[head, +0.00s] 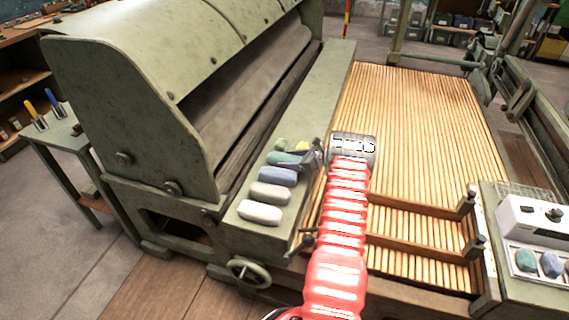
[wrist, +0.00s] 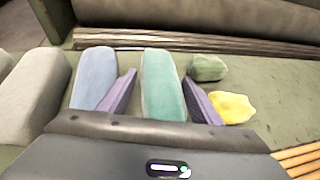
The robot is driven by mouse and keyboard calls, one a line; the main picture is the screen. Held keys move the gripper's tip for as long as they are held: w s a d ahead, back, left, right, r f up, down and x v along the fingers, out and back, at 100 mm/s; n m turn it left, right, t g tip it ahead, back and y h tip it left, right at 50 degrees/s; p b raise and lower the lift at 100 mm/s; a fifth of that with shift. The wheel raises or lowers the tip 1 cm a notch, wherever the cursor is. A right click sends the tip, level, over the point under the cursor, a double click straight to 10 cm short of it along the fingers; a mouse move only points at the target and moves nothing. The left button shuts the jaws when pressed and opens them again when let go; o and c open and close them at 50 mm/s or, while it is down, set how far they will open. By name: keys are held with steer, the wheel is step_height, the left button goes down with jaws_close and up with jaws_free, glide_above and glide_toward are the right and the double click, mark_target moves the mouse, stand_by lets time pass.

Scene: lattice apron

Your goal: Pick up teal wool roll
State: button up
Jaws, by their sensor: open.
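The teal wool roll (wrist: 162,82) lies on the green metal ledge in the wrist view, between the two purple fingers of my gripper (wrist: 160,98). The fingers are open, one on each side of the roll, and the roll's near end is hidden behind the gripper body. In the head view the teal roll (head: 283,158) is partly covered by my gripper (head: 308,157), which reaches over it from the right. I cannot tell whether either finger touches the roll.
A blue roll (wrist: 96,77) lies close to the left finger, with a grey roll (wrist: 35,95) further left. A green lump (wrist: 208,68) and a yellow lump (wrist: 232,107) lie right of the teal roll. The machine's roller (head: 250,100) runs behind the ledge. A wooden lattice (head: 410,120) spreads to the right.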

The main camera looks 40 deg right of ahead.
mark_target(289, 158)
steer(key=shift+c, duration=0.6)
steer(key=c, duration=0.7)
steer(key=shift+c, duration=0.2)
steer(key=shift+r, duration=0.1)
step_height(289, 158, up, 10)
steer(key=shift+f, duration=0.1)
steer(key=shift+c, duration=0.2)
